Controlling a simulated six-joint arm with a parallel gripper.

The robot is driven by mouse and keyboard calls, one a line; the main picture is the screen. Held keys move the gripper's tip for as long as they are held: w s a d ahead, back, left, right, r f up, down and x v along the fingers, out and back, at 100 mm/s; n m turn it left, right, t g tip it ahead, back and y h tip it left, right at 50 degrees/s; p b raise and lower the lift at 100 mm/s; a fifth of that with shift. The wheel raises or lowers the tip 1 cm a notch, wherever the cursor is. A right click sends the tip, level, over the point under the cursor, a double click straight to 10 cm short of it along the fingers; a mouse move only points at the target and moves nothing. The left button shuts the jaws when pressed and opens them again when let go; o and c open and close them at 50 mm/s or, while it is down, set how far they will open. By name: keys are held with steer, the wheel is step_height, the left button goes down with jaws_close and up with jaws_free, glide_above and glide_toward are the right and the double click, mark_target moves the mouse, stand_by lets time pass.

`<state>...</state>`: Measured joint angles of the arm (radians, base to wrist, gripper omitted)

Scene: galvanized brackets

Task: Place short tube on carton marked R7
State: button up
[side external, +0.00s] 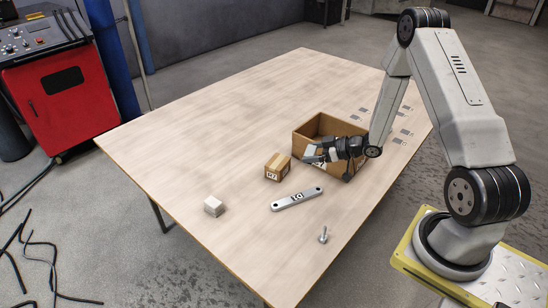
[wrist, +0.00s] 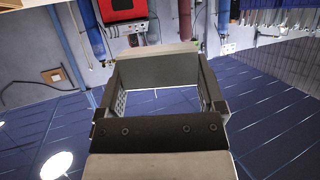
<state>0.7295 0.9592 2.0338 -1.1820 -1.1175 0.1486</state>
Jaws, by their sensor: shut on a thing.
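My gripper (side external: 320,153) is tipped over sideways, its fingers pointing left, in front of the open box. It is shut on a light grey piece, seemingly the short tube (side external: 309,150), which is small and partly hidden there. In the wrist view the same grey piece (wrist: 155,51) spans the gap between the two dark fingers. The carton marked R7 (side external: 277,171), a small brown taped box with a white label, stands on the table just left of and below the gripper. The tube is apart from it, and nothing lies on its top.
An open brown box (side external: 311,131) stands right behind my gripper; its inside is mostly hidden. A flat grey bar with end holes (side external: 297,199), a bolt (side external: 323,235) and a pale block (side external: 213,206) lie nearer the front. The table's left and far parts are clear.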

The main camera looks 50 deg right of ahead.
steer(key=shift+w, duration=0.1)
steer(key=shift+w+a+r+m+t+h, duration=0.15)
steer(key=shift+w+m+t+h, duration=0.25)
steer(key=shift+w+m+h, duration=0.75)
steer(key=shift+m+h, duration=0.4)
steer(key=shift+h, duration=0.15)
steer(key=shift+w+m+h, duration=0.15)
steer(key=shift+m+h, duration=0.4)
steer(key=shift+h, duration=0.15)
glide_above(280, 163)
steer(key=s, duration=0.1)
step_height(280, 163, down, 8)
steer(key=shift+s+a, duration=0.1)
steer(key=shift+a, duration=0.05)
steer(key=shift+w+d+f, duration=0.2)
steer(key=shift+w+f, duration=0.45)
steer(key=shift+f, duration=0.15)
